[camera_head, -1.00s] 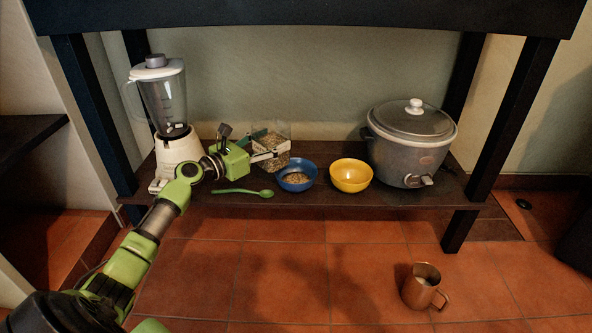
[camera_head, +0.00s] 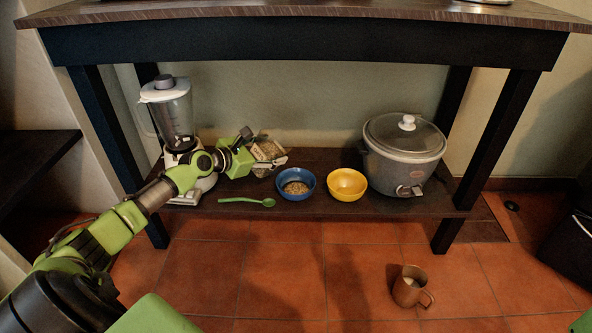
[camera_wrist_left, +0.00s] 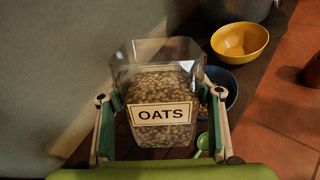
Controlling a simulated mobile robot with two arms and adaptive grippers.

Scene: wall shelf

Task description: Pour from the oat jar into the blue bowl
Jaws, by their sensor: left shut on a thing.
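The clear oat jar (camera_head: 266,152) with brown oats inside is held by my left gripper (camera_head: 268,162), on the lower shelf board left of the blue bowl. In the left wrist view the jar (camera_wrist_left: 158,90) sits between my two fingers, its OATS label facing the camera. In the head view it looks somewhat tilted, and its base is hidden by the gripper. The blue bowl (camera_head: 296,194) stands just right of the jar with some oats in it. It also shows partly behind the jar in the left wrist view (camera_wrist_left: 226,74). My right gripper is not in view.
A yellow bowl (camera_head: 347,184) and a grey cooker (camera_head: 404,160) stand right of the blue bowl. A blender (camera_head: 176,120) stands at the left and a green spoon (camera_head: 247,201) lies in front. The upper board (camera_head: 300,42) overhangs. A copper mug (camera_head: 410,287) is on the floor.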

